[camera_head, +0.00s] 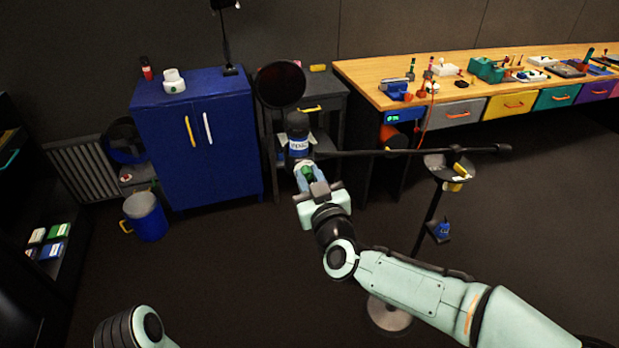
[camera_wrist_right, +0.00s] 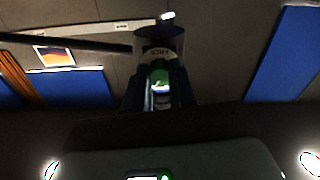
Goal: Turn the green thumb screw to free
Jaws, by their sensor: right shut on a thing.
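The green thumb screw (camera_head: 308,171) is a small green part below a dark cylinder with a white-and-blue label band (camera_head: 299,145). My right gripper (camera_head: 304,169) reaches up to it from below in the head view, its fingers shut on the screw. In the right wrist view the green screw (camera_wrist_right: 158,76) shows between the two dark fingers, under the label band. The fingers cover its sides, and its turned position cannot be read. Of my left arm, only a link shows at the bottom left; its gripper is out of view.
A dark horizontal bar (camera_head: 420,152) runs right from the labelled cylinder to a stand. A dark round disc (camera_head: 280,84) is above. A blue cabinet (camera_head: 230,130) stands left, a wooden workbench (camera_head: 365,75) right. A blue bin (camera_head: 146,218) is on the floor. Open floor lies in front.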

